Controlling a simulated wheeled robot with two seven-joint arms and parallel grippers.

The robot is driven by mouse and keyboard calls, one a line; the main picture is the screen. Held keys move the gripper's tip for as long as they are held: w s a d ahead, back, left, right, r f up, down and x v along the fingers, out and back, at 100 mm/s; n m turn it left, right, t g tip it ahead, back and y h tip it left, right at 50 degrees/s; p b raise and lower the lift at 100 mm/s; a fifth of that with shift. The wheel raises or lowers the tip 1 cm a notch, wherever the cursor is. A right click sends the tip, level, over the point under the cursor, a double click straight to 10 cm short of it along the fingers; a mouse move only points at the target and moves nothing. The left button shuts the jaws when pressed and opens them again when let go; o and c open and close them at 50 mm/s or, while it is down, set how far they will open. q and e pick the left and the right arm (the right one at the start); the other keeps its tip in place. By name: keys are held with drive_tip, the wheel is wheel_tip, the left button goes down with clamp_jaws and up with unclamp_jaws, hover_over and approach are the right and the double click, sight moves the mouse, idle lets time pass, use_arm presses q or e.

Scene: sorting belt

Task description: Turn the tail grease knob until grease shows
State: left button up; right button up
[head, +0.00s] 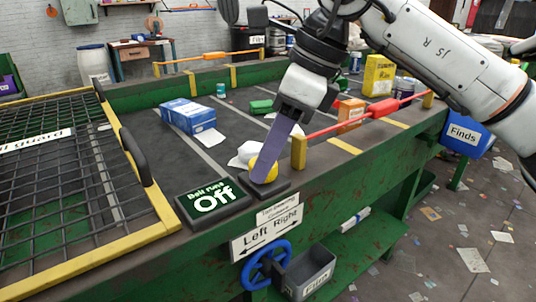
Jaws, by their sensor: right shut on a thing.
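A round yellow knob (271,173), which I take to be the tail grease knob, sits on a dark plate (284,189) on the near edge of the belt frame. My right gripper (263,178) reaches down to it from above, its long purple-grey fingers tilted. It is shut on the knob and hides part of it. I see one finger face only; the far finger is hidden. I cannot make out any grease around the knob. My left gripper is out of view.
A "Belt runs Off" sign (213,201) lies left of the knob, beside the mesh guard (62,190). A blue handwheel (266,264) and grey bin (308,272) are below. A yellow post with a red bar (340,127) stands close right. A blue box (188,115) lies on the belt.

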drive_tip(key=m+t+b, duration=0.1)
drive_tip(key=m, duration=0.1)
drive_tip(key=m+b, duration=0.1)
drive_tip(key=m, duration=0.2)
drive_tip(key=shift+s+a+t+h, duration=0.1)
drive_tip(key=shift+s+t+h, duration=0.05)
drive_tip(key=shift+t+h, duration=0.25)
drive_tip(key=shift+m+t+h+b, duration=0.3)
drive_tip(key=shift+m+h+b, duration=0.15)
drive_tip(key=shift+m, duration=1.05)
drive_tip(key=o, duration=1)
drive_tip(key=shift+o, duration=0.2)
drive_tip(key=p+v, duration=0.1)
drive_tip(key=v, duration=0.9)
drive_tip(key=shift+s+r, duration=0.15)
drive_tip(key=shift+s, duration=0.05)
